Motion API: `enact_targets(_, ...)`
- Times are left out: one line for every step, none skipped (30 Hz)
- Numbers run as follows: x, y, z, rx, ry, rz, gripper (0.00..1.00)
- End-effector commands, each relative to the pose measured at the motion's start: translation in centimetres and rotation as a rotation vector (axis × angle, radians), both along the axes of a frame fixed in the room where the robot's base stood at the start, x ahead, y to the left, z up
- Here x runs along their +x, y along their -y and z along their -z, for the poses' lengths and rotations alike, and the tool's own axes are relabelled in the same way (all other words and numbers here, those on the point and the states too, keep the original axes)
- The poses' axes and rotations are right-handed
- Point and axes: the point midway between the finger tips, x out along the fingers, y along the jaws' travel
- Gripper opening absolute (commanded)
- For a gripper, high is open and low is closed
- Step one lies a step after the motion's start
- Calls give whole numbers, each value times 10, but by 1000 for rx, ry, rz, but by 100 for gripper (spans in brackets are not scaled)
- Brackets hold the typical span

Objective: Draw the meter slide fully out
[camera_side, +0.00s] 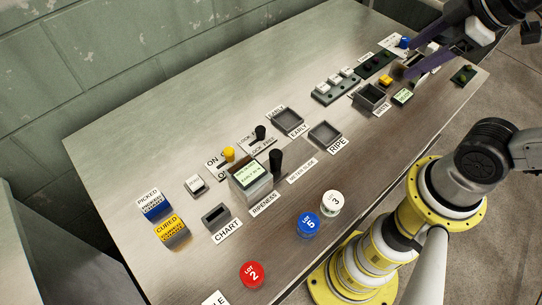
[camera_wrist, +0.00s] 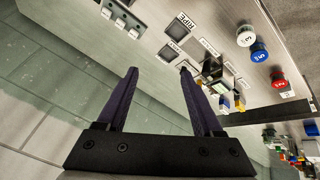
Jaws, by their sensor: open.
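A "METER SLIDE" label (camera_side: 301,171) lies flat on the grey panel in the side view. Left of it, an upright black knob (camera_side: 276,161) stands beside the ripeness meter (camera_side: 252,180), a grey box with a lit green screen. I cannot tell how far the slide is drawn out. My gripper (camera_side: 409,62) is open and empty over the panel's far right end, well away from the knob. In the wrist view, its two dark purple fingers (camera_wrist: 158,71) stand apart with nothing between them. The knob is hard to make out there.
Red (camera_side: 252,274), blue (camera_side: 308,225) and white (camera_side: 331,202) lot pieces stand along the near edge. An empty RIPE tray (camera_side: 325,135) and an EARLY tray (camera_side: 288,122) lie between my gripper and the meter. A black lever (camera_side: 260,133) and yellow lever (camera_side: 229,154) stand behind the meter.

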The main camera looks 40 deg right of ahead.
Motion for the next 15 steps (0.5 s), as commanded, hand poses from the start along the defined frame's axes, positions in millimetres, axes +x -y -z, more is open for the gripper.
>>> enact_targets(10, -3, -4, -52, -14, -111, 68)
enact_targets(17, -6, -6, -85, -21, -183, 68)
enact_targets(25, -10, -9, -129, -33, -284, 68)
enact_targets(32, -14, -10, -161, -43, -360, 68)
enact_targets(40, -18, -11, -192, -53, -441, 68)
enact_targets(51, -25, -11, -234, -67, -549, 68)
enact_targets(59, -30, -10, -264, -78, -634, 68)
enact_targets(67, -37, -9, -292, -90, -719, 68)
enact_targets(78, -46, -7, -327, -104, -824, 68)
enact_targets(86, -53, -4, -349, -114, -901, 68)
enact_targets(93, -60, -1, -370, -125, -976, 68)
enact_targets(103, -71, 4, -395, -139, -1073, 68)
enact_targets(109, -79, 8, -411, -149, -1141, 68)
enact_targets(116, -88, 13, -427, -161, -1209, 68)
enact_targets(123, -100, 20, -443, -175, -1294, 68)
